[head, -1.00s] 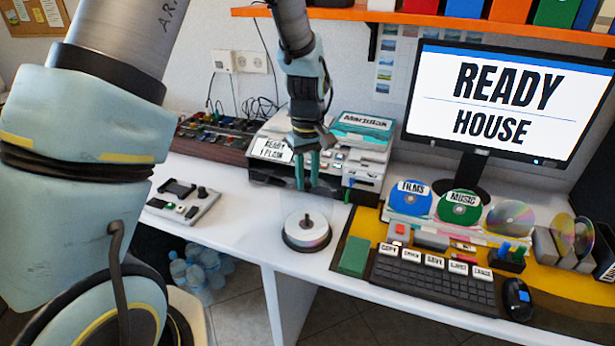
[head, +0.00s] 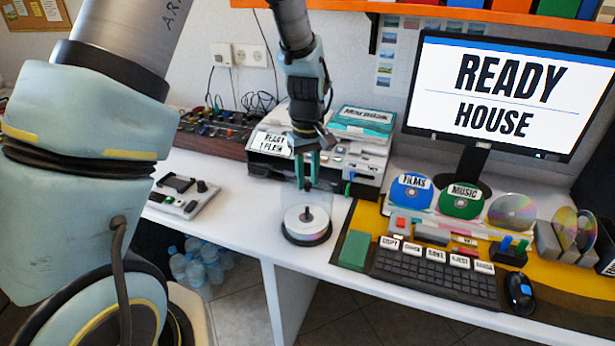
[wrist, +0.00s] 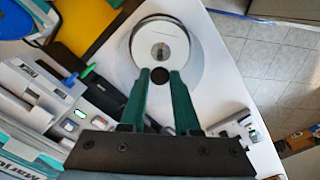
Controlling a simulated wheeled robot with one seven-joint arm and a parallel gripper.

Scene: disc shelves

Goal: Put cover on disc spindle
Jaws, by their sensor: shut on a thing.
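The disc spindle (head: 307,225) stands on the white desk, a stack of pale discs on a dark round base. In the wrist view the disc stack (wrist: 160,42) shows as a white disc just past the fingertips. My gripper (head: 306,188) points down above the spindle and slightly behind it in the picture. It is shut on a small dark knob of the clear cover (wrist: 160,74). The cover is see-through and hard to make out in the head view. In the wrist view its faint round outline surrounds the discs. The cover appears above the spindle, apart from it.
A printer-like device (head: 270,143) and stacked boxes stand behind my gripper. A green block (head: 354,250), keyboard (head: 435,277) and disc stands are on the right. A grey control panel (head: 183,197) lies on the left. The desk's front edge is close to the spindle.

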